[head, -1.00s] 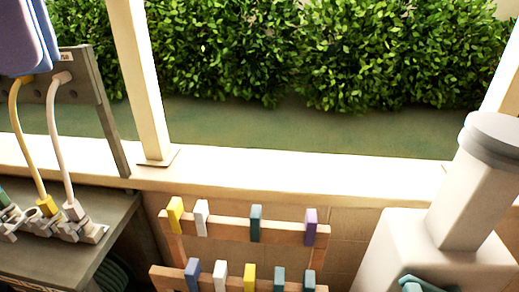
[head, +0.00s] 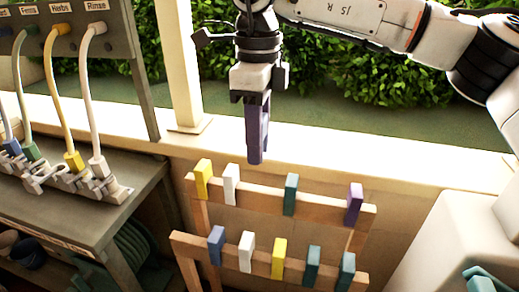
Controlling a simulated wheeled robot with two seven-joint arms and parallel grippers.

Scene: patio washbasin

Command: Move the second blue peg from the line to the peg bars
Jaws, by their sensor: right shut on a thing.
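My right gripper (head: 258,100) comes down from the top of the head view, shut on a blue peg (head: 256,138) that hangs upright below it. The held peg is above and behind the peg bars, apart from them in the picture. The upper peg bar (head: 262,202) carries a yellow, a white, a teal and a purple peg, with a wider gap between white and teal. The lower peg bar (head: 195,248) carries another blue peg (head: 216,245), then white, yellow and teal pegs. The line and my left gripper are not in view.
A grey bench (head: 115,212) with labelled hoses (head: 60,100) stands at the left, with a coiled green hose below it. A pale ledge (head: 330,165) runs behind the bars. A white block (head: 430,245) stands at the right. Posts and a hedge are behind.

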